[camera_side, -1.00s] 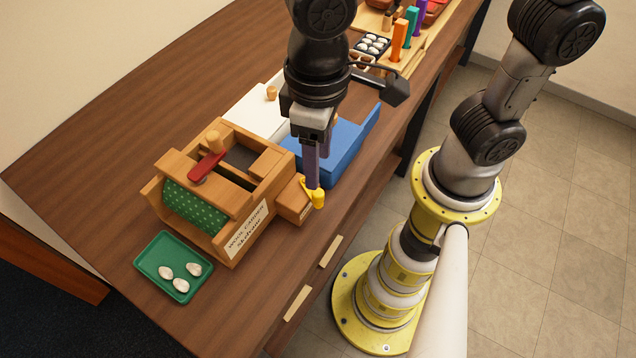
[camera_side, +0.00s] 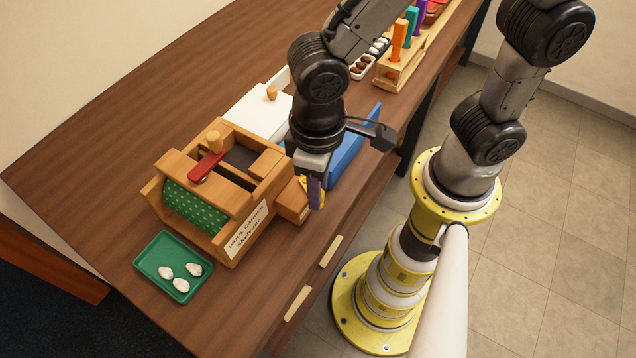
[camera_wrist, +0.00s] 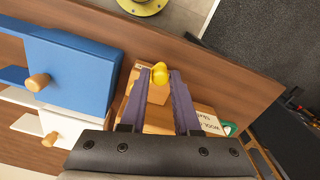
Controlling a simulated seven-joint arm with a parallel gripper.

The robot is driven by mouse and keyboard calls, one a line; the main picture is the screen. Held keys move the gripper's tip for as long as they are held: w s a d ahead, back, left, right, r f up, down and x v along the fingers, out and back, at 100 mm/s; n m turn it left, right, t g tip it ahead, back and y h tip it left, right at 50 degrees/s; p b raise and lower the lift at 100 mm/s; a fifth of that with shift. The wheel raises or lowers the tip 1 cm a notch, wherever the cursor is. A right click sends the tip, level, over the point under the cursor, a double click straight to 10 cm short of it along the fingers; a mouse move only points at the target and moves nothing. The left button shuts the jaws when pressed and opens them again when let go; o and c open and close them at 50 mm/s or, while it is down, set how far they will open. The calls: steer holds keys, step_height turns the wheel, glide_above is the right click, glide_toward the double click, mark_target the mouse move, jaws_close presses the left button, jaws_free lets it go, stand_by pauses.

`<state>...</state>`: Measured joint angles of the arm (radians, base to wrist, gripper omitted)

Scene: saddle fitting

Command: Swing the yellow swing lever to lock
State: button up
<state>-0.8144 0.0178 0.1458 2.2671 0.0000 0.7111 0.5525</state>
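The yellow swing lever (camera_side: 322,193) is on a small wooden block at the right end of the wooden wool carder (camera_side: 262,195). In the side view most of it is hidden behind my fingers. My gripper (camera_side: 315,203) points down at the lever with dark purple fingers. In the wrist view the lever's rounded yellow knob (camera_wrist: 160,72) shows between the tips of my gripper (camera_wrist: 162,79). The fingers stand apart, one on each side of the knob. Whether either finger touches it cannot be told.
A green tray (camera_side: 150,262) with several white pieces lies left of the carder. A blue box-like part (camera_side: 350,150) and a white panel (camera_side: 258,110) with a wooden knob stand behind it. A rack of coloured pegs (camera_side: 400,72) is farther back. The table's front edge is close to the lever.

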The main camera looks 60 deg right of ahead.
jaws_close()
steer(key=shift+a, duration=0.1)
steer(key=m, duration=0.2)
steer(key=w+a+m, duration=0.1)
steer(key=m, duration=0.1)
steer(key=w+m, duration=0.1)
steer(key=m, duration=0.1)
steer(key=shift+a, duration=0.35)
steer(key=m, duration=0.1)
steer(key=w+m, duration=0.1)
steer(key=m, duration=0.1)
steer(key=shift+w+a+m, duration=0.1)
steer(key=shift+a+m, duration=0.1)
steer(key=shift+m, duration=0.1)
steer(key=shift+w+m, duration=0.5)
steer(key=shift+m, duration=0.7)
steer(key=shift+a+r, duration=0.1)
steer(key=o, duration=0.5)
jaws_free()
